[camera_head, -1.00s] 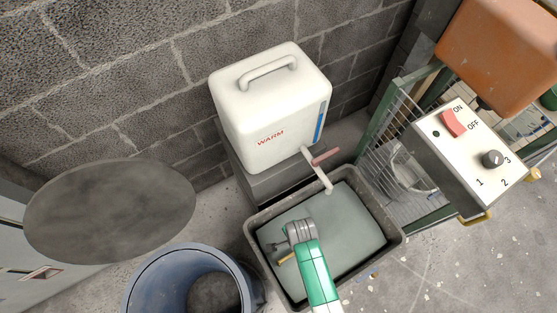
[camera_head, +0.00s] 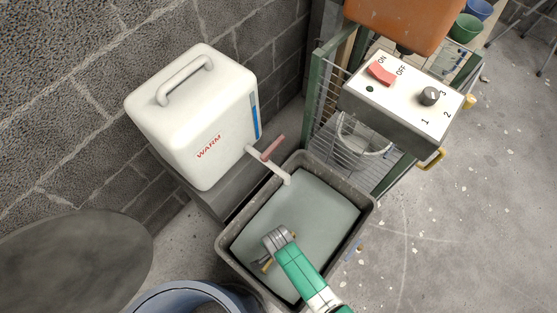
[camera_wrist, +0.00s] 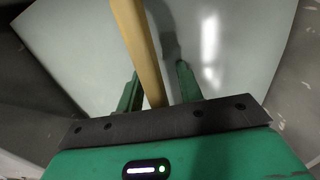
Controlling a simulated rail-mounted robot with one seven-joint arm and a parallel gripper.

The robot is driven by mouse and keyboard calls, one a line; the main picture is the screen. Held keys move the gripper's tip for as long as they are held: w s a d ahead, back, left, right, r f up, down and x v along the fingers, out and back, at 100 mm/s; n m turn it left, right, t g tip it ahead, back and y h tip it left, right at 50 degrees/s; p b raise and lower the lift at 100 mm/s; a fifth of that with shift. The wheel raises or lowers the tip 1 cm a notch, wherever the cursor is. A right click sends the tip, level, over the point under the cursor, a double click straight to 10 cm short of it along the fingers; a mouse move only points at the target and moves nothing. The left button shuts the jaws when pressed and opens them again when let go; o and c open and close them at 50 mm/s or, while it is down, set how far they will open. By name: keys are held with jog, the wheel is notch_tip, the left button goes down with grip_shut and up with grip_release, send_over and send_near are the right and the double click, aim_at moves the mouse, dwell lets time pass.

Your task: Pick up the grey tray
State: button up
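A dark grey rectangular tub (camera_head: 365,205) stands on the floor below the white dispenser's spout. A flat pale grey surface (camera_head: 318,205) fills its inside; I cannot tell whether this is liquid or a separate grey tray. It also spreads across the wrist view (camera_wrist: 235,45). My gripper (camera_head: 266,258) reaches over the tub's near left part. In the wrist view my gripper (camera_wrist: 160,88) has its two fingers apart. A yellow-brown bar (camera_wrist: 137,45) runs between them, nearer the left finger, with a gap at the right one. The bar's near end is hidden by my gripper.
The white dispenser (camera_head: 190,115) marked WARM stands on a grey block behind the tub. A switch box (camera_head: 405,95) and wire rack (camera_head: 330,110) stand right. A blue bin (camera_head: 185,298) and round dark top (camera_head: 75,262) are left. Floor (camera_head: 450,220) at right is mostly clear.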

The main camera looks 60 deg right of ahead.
grip_shut()
jog(key=shift+r, duration=0.1)
dwell(1.2)
